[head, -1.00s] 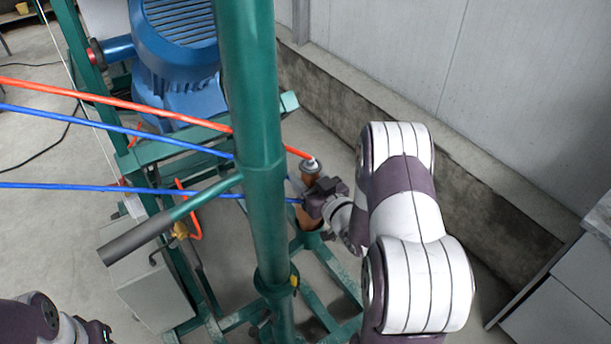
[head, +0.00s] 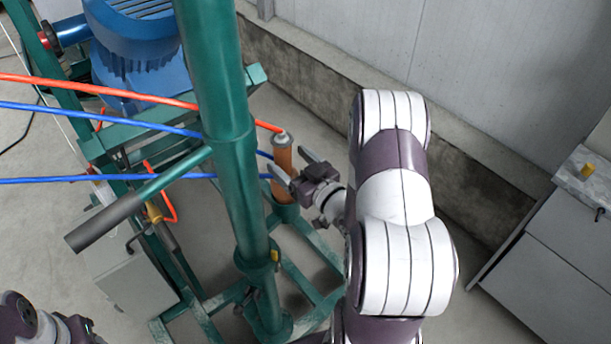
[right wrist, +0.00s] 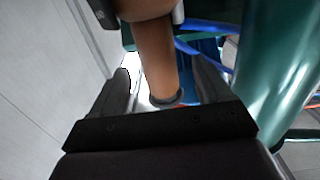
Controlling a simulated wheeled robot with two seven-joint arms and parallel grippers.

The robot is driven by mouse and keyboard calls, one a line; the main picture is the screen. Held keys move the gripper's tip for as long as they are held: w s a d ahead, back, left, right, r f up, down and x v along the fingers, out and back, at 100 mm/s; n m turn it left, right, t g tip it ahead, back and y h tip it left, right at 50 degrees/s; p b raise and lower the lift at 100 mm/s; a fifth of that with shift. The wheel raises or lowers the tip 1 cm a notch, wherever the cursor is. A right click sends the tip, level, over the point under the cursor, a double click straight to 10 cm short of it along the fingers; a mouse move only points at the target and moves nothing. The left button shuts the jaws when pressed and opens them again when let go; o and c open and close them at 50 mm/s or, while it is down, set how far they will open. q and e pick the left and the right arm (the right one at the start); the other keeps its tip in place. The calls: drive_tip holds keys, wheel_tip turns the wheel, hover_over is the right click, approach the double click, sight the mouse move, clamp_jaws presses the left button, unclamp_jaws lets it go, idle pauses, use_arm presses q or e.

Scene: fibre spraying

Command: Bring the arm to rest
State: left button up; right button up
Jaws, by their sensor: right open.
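My right arm (head: 395,200) comes up from the bottom of the head view, right of the green post. Its gripper (head: 294,170) is open and points left at a brown-orange cylinder (head: 283,160) with a grey tip, behind the green post. In the right wrist view the two fingers (right wrist: 165,92) stand apart, with the brown cylinder (right wrist: 155,55) between or just beyond them; I cannot tell which. Part of my left arm (head: 45,322) shows at the bottom left; its gripper is not visible.
A thick green post (head: 225,130) stands left of my right arm. Red (head: 110,90) and blue (head: 100,112) hoses run to the frame. A blue motor (head: 135,50) sits behind. A grey cabinet (head: 550,240) is at the right, and a concrete-based wall (head: 440,155) runs behind.

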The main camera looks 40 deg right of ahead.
drive_tip(key=s+b, duration=0.1)
drive_tip(key=s, duration=0.7)
drive_tip(key=s+d+f+m+g+h, duration=0.35)
drive_tip(key=s+f+g, duration=0.35)
drive_tip(key=f+g, duration=0.55)
drive_tip(key=a+r+n+g+y, duration=0.1)
drive_tip(key=a+r, duration=0.3)
drive_tip(key=a, duration=0.4)
drive_tip(key=a+r+n+g+y, duration=0.1)
drive_tip(key=a+r+n+g, duration=0.1)
drive_tip(key=a, duration=0.6)
wheel_tip(320, 180, up, 3)
drive_tip(key=shift+a+f+g, duration=0.1)
drive_tip(key=shift+a+g, duration=0.05)
drive_tip(key=shift+g, duration=0.3)
drive_tip(key=shift+a, duration=0.1)
drive_tip(key=shift+c, duration=0.3)
